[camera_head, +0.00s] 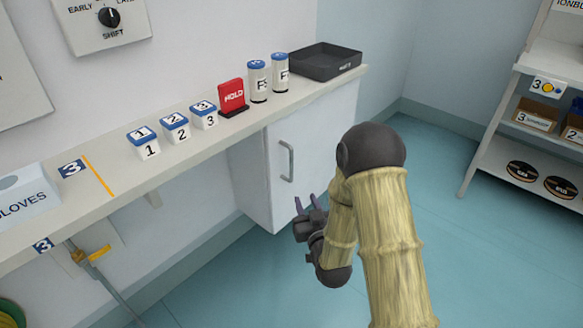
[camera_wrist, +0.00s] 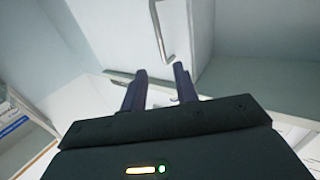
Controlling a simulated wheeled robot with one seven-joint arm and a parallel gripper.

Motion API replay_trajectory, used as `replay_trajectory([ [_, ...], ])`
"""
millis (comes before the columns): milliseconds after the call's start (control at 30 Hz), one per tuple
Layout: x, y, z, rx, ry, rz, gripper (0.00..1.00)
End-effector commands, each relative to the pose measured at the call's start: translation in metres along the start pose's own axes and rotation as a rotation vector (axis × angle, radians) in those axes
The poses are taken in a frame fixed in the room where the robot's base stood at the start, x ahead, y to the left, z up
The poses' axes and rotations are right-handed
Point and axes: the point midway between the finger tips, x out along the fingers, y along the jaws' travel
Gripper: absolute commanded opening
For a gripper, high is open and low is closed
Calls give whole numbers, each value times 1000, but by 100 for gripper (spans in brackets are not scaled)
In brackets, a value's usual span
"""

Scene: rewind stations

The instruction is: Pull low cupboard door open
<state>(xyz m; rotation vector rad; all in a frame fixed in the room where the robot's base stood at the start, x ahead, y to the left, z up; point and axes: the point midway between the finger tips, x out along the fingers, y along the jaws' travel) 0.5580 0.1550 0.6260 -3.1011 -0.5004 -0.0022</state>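The low cupboard door (camera_head: 320,135) is a pale panel under the counter and looks closed. Its grey bar handle (camera_head: 287,160) is upright near the door's left edge. My gripper (camera_head: 305,204) is below and slightly right of the handle in the head view, in front of the door's lower part. In the wrist view the handle (camera_wrist: 162,32) lies beyond the fingertips, and the door (camera_wrist: 197,30) shows beside it. My gripper (camera_wrist: 160,72) has its two dark fingers apart with nothing between them. It appears not to touch the handle.
The counter (camera_head: 115,205) above holds numbered blocks (camera_head: 176,127), a red HOLD sign (camera_head: 232,96), two cylinders (camera_head: 258,82) and a black tray (camera_head: 325,62). A shelf rack (camera_head: 510,145) stands at the right. The blue floor (camera_head: 455,240) between is clear.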

Motion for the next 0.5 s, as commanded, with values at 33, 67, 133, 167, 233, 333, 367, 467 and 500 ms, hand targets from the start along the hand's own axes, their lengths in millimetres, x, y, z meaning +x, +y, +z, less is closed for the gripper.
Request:
replay_trajectory([
  [33,0,0,0,0,0,0,30],
  [67,1,0,0,0,0,0,30],
  [133,3,0,0,0,0,1,30],
  [167,4,0,0,0,1,1,30],
  [233,10,0,0,0,2,1,30],
  [333,22,0,1,0,2,1,30],
  [367,27,0,0,0,3,1,30],
  [467,43,0,1,0,2,1,30],
  [500,50,0,1,0,3,1,30],
])
